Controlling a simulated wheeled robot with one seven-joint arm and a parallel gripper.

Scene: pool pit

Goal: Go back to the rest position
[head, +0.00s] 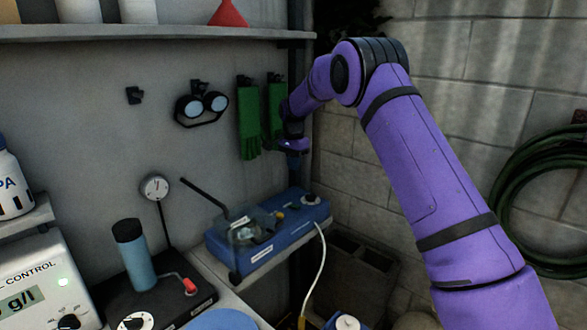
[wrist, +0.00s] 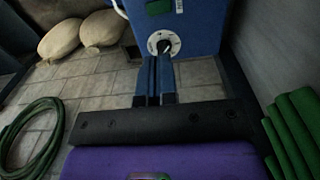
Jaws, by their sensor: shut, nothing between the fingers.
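My gripper (head: 293,158) hangs at the end of my purple arm in the head view, beside the green gloves on the wall. Its blue fingers point down, above the far end of a blue device. In the wrist view my gripper (wrist: 155,98) shows its two blue fingers together, shut, with nothing between them. The green gloves also show at the right edge of the wrist view.
Green gloves (head: 249,122) and goggles (head: 202,107) hang on the wall. A blue device (head: 270,232) stands below. A green hose (head: 515,170) hangs at right. In the wrist view, sacks (wrist: 75,36) and a blue box (wrist: 190,32) lie beyond the fingers.

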